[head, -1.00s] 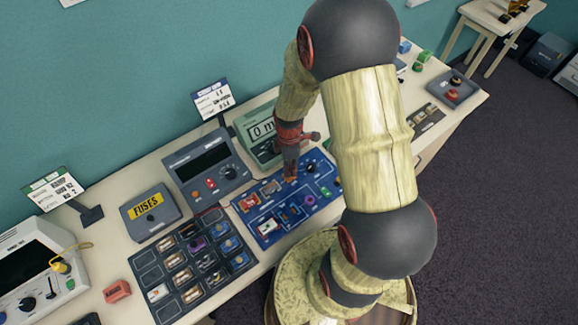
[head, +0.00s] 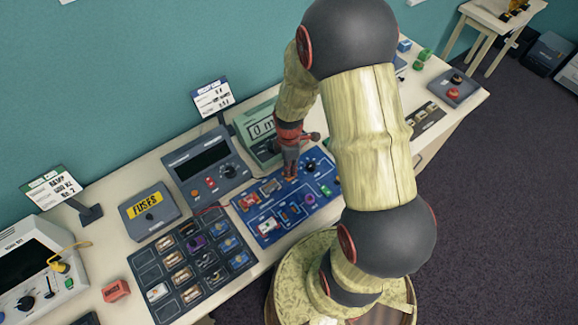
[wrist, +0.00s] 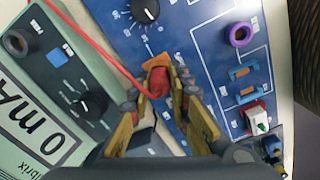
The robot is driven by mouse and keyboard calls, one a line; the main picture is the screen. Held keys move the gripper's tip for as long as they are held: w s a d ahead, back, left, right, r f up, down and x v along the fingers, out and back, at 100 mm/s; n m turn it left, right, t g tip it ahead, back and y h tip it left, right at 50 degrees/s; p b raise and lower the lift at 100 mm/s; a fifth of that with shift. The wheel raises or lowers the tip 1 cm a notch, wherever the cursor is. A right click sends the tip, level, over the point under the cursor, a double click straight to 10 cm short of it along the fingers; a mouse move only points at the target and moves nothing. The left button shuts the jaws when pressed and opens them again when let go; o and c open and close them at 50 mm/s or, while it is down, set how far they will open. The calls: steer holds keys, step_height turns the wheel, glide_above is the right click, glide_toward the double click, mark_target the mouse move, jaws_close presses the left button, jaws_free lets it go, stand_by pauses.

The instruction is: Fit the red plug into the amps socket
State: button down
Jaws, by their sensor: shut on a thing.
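My gripper (wrist: 158,98) is shut on the red plug (wrist: 158,83), with one finger on each side of it. A thin red lead (wrist: 95,45) runs from the plug to the upper left. The plug is over the blue board (wrist: 192,20), at an orange part (wrist: 158,62) by the board's edge. I cannot tell whether the plug touches it. In the head view my gripper (head: 290,172) points down at the far edge of the board (head: 256,236); the plug is not clear there. The amps socket cannot be made out by label.
The green meter (wrist: 50,122) reads 0 mA and stands close beside my gripper. The board also carries a black knob (wrist: 145,10) and a purple ring (wrist: 240,35). A grey meter (head: 207,165) and a fuse tray (head: 150,272) stand to the left in the head view.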

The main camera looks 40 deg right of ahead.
steer(key=shift+f, duration=0.4)
steer(key=c, duration=1.6)
jaws_free()
steer(key=shift+o, duration=1)
steer(key=o, duration=0.3)
steer(key=shift+r, duration=0.15)
steer(key=shift+r+p, duration=2.7)
steer(key=shift+r, duration=1.2)
